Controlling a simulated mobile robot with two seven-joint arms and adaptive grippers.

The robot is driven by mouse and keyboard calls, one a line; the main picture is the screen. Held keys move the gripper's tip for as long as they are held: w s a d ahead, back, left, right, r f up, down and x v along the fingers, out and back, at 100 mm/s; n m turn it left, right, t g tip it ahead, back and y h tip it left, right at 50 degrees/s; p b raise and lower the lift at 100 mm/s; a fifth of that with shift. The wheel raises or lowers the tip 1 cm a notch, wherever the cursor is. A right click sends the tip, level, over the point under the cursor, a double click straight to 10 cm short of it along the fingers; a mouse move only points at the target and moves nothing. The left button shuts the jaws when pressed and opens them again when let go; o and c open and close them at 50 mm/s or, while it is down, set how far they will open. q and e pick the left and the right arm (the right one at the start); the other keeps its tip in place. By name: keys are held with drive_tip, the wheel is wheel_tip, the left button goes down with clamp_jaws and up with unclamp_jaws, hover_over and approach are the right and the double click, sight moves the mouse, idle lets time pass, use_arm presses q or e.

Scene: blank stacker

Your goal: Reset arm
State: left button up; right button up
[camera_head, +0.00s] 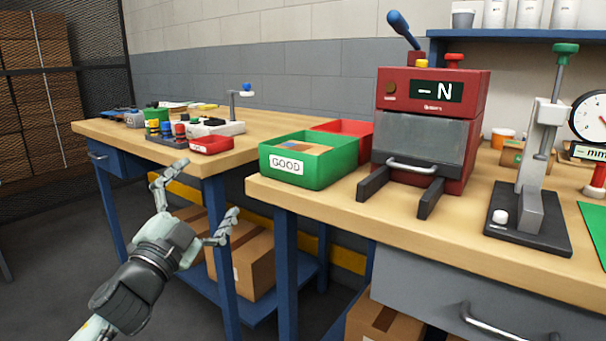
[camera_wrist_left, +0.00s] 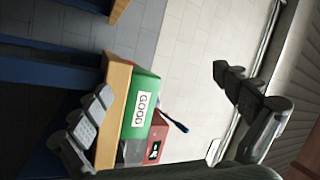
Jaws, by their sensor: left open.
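My left gripper (camera_head: 197,203) comes in from the lower left in the head view. Its two fingers are spread wide with nothing between them. It is in front of the gap between the two workbenches, apart from both. In the left wrist view the open fingers (camera_wrist_left: 160,105) show at the left and right, and the scene appears turned on its side. My right gripper is not in either view.
A green GOOD bin (camera_head: 309,161), a red bin (camera_head: 343,128) and a red press (camera_head: 432,110) stand on the right bench (camera_head: 330,203). A grey lever stand (camera_head: 530,190) is farther right. The left bench (camera_head: 108,130) holds small parts. Cardboard boxes (camera_head: 250,262) sit below.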

use_arm(q)
drive_tip(key=s+a+f+n+g+y, duration=0.4)
drive_tip(key=s+a+f, duration=0.2)
drive_tip(key=f, duration=0.4)
drive_tip(key=s+a+f+n+g+y, duration=0.3)
drive_tip(key=s+a+f+y, duration=0.15)
drive_tip(key=f, duration=0.65)
drive_tip(key=s+a+f+n+g+y, duration=0.1)
drive_tip(key=s+a+f+g, duration=0.25)
drive_tip(key=s+f, duration=0.45)
drive_tip(key=s+a+f+n+g, duration=0.1)
drive_tip(key=s+a+f+g, duration=0.2)
drive_tip(key=s, duration=0.9)
drive_tip(key=s+d+f+n+g+h, duration=0.1)
drive_tip(key=d+f+n+g+h, duration=0.2)
drive_tip(key=d, duration=0.6)
wheel_tip(320, 180, down, 10)
drive_tip(key=a+g+p, duration=0.1)
drive_tip(key=p, duration=0.4)
drive_tip(key=shift+s+a+n+y, duration=0.35)
drive_tip(key=shift+s+n+y, duration=0.05)
drive_tip(key=shift+s+y, duration=0.05)
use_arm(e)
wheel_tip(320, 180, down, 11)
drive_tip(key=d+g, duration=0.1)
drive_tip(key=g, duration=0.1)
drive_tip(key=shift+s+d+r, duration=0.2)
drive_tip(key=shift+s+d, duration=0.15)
use_arm(q)
drive_tip(key=shift+f, duration=0.1)
